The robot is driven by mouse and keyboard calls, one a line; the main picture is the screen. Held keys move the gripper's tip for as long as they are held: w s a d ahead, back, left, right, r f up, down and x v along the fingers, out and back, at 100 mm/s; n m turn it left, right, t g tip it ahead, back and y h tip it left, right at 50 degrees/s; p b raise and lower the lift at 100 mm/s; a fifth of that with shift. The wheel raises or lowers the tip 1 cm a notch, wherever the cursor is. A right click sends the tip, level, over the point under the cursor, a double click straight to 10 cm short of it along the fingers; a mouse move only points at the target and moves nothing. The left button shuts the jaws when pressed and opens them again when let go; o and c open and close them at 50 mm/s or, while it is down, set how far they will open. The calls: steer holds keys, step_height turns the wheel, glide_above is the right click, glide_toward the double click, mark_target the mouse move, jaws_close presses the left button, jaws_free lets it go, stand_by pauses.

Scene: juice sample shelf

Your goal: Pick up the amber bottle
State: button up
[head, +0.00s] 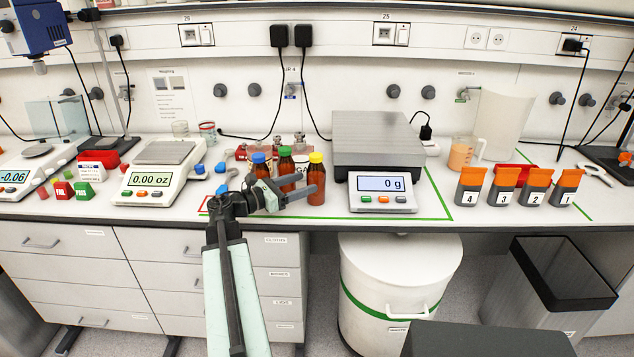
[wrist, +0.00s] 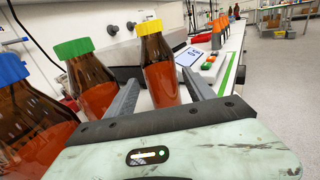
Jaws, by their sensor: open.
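Three amber bottles stand in a row on the bench, with a blue cap (head: 259,168), a green cap (head: 286,170) and a yellow cap (head: 316,184). In the wrist view, the yellow-capped bottle (wrist: 161,80) stands upright between the two fingers of my open gripper (wrist: 161,86), with gaps showing on both sides. The green-capped bottle (wrist: 92,85) is just left of the left finger, and the blue-capped bottle (wrist: 30,115) is farther left. In the head view, my gripper (head: 302,184) is in front of the bottles and partly hides them.
A scale (head: 381,190) reading 0 g stands right of the bottles. Another scale (head: 150,184) is to the left, with small coloured blocks nearby. Numbered orange-topped containers (head: 503,187) stand farther right. The bench front edge is close below my gripper.

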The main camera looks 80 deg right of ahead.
mark_target(316, 177)
steer(key=x, duration=0.5)
steer(key=shift+s+d, duration=0.15)
steer(key=shift+s, duration=0.05)
jaws_close()
steer(key=shift+r, duration=0.15)
step_height(316, 177, up, 18)
steer(key=p, duration=1.8)
